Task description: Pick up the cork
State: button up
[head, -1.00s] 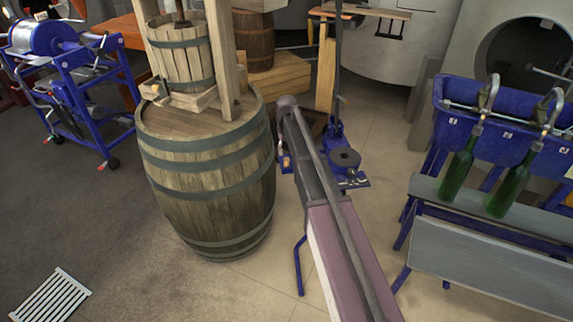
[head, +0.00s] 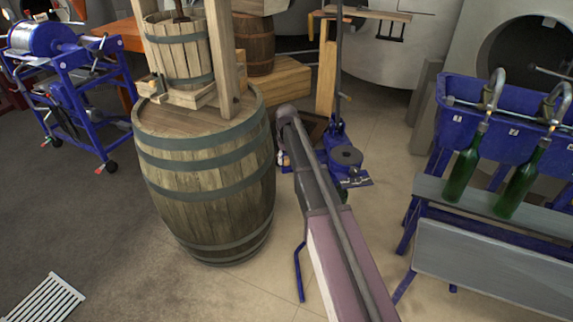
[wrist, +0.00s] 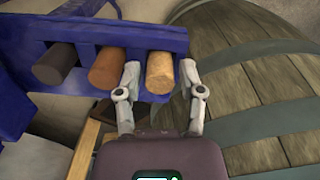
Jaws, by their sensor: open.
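A light tan, speckled cork (wrist: 160,73) lies in the right-hand slot of a blue rack (wrist: 85,30) in the wrist view. A brown cylinder (wrist: 106,68) and a dark grey cylinder (wrist: 56,65) lie in slots to its left. My gripper (wrist: 159,76) is open, with one finger on each side of the tan cork. I cannot tell whether the fingers touch it. In the head view my arm hides most of the gripper and the rack.
A large wooden barrel (head: 205,180) stands close by; it also shows right of the gripper in the wrist view (wrist: 262,85). A blue corking stand (head: 345,160) is beside my arm. Green bottles (head: 463,178) stand on a filler bench (head: 490,260) at right. Floor is open at left.

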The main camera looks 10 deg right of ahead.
dwell(0.4)
jog(key=c, duration=0.4)
jog(key=shift+c, duration=0.2)
jog(key=shift+r, duration=0.2)
notch_tip(320, 180, up, 4)
jog(key=p, duration=0.4)
jog(key=shift+f, duration=0.2)
jog(key=s+r+p, duration=0.1)
jog(key=s, duration=1.5)
jog(key=shift+a, duration=0.4)
